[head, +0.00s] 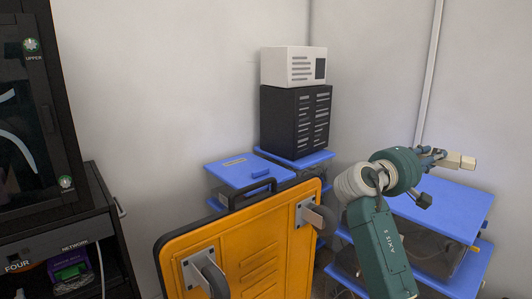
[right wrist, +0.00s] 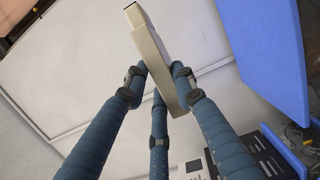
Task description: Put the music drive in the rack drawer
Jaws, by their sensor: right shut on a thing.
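My right gripper (head: 438,157) is at the right of the head view, raised above a blue-topped table. Its fingers are shut on a slim beige stick-shaped drive (head: 462,161). In the right wrist view the blue fingers (right wrist: 158,85) pinch the drive (right wrist: 150,45), whose dark connector end points away from the palm. No label can be read on it. A black rack (head: 92,185) stands at the far left, well away from the gripper. I cannot tell which part of it is the drawer. My left gripper is not in view.
An orange panel (head: 270,245) with a black handle and grey wheels stands in the foreground between gripper and rack. A black cabinet (head: 290,120) bears a white box (head: 292,66) at the back. Blue-topped tables (head: 445,205) stand right. A green-purple device (head: 70,270) sits in the rack.

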